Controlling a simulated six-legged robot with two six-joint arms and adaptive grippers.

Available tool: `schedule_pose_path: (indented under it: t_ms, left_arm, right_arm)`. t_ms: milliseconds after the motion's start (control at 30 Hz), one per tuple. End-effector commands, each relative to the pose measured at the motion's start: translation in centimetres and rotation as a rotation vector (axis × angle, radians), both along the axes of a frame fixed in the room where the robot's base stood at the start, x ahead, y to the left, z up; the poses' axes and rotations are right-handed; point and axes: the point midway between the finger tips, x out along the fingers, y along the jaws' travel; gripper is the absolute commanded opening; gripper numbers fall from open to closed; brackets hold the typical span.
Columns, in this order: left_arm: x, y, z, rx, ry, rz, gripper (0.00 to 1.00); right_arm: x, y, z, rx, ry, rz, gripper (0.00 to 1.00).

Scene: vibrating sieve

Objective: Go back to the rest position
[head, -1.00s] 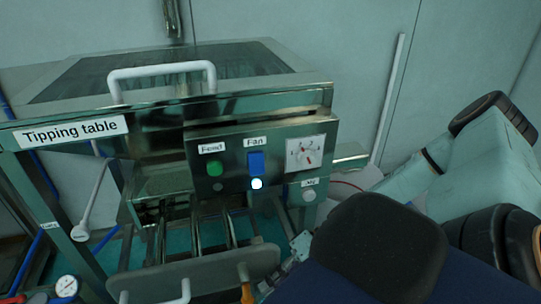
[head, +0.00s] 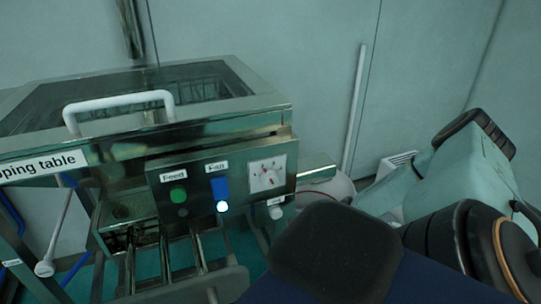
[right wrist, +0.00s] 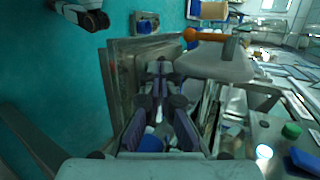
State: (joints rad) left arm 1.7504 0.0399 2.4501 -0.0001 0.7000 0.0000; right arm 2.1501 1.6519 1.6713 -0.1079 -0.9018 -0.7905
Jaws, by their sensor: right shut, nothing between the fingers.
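The steel sieve machine stands at the left in the head view, with its "Tipping table" label (head: 42,167). Its front panel (head: 225,185) carries a green Feed button (head: 178,195), a blue Fan switch (head: 219,188) with a lit white lamp below, and a dial (head: 267,174). My right gripper (right wrist: 160,85) is shut and empty in the right wrist view, apart from the panel, whose green button (right wrist: 291,130) shows at the lower right. In the head view my right arm fills the right side and its gripper is hidden. My left gripper is out of view.
A white handle (head: 120,105) sits on the machine's glazed lid. Teal floor (right wrist: 50,80) lies open at the left. A pale wall stands behind the machine.

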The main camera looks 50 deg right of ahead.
Motion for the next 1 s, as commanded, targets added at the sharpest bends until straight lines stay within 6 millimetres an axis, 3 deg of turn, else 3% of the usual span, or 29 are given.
schedule_pose_path:
  t_ms: [200, 1000]
  left_arm:
    - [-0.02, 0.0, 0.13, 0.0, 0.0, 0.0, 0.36]
    - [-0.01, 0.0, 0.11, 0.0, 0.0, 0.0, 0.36]
  right_arm:
    - [-0.42, -0.91, -0.05, -0.001, 0.002, 0.002, 0.0]
    - [-0.55, -1.14, -0.08, -0.001, 0.001, 0.003, 0.0]
